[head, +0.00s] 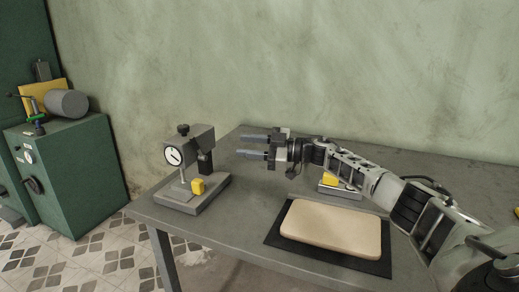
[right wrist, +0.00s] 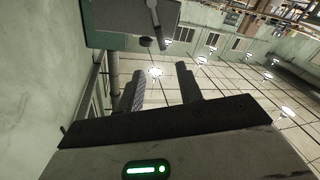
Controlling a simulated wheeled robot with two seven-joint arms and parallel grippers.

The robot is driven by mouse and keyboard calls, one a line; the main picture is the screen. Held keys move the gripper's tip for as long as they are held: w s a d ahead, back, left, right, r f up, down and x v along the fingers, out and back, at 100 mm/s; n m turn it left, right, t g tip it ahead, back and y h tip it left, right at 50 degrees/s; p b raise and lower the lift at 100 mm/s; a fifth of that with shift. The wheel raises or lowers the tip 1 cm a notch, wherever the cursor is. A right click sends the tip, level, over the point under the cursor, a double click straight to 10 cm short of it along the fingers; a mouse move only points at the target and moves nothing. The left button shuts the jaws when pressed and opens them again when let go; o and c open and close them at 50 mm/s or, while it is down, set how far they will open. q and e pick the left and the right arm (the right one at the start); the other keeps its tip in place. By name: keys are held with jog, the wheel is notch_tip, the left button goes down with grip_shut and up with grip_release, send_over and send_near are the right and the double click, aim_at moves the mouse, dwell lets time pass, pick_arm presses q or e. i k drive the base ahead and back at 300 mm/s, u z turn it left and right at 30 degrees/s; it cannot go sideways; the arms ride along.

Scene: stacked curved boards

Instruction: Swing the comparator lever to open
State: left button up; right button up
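The comparator (head: 200,140) stands at the left of the table, a grey column and base with a round white dial (head: 173,156). A yellow block (head: 198,186) sits on its base below the dial. A dark part on the column's right side (head: 205,162) may be the lever; its position is hard to tell. My right gripper (head: 240,145) is open and empty, to the right of the comparator and apart from it, fingers pointing left. In the right wrist view, the open fingers (right wrist: 160,70) show below a grey box-like body (right wrist: 115,18) with a slim bar (right wrist: 153,12). My left gripper is out of view.
A tan pad (head: 330,229) lies on a black mat (head: 284,250) at the table's front. Another yellow block (head: 330,179) on a pale base is partly hidden behind my right arm. A green cabinet (head: 80,175) stands left of the table. The tabletop between comparator and mat is clear.

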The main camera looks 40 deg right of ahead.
aim_at(204, 158)
jog(key=k, duration=1)
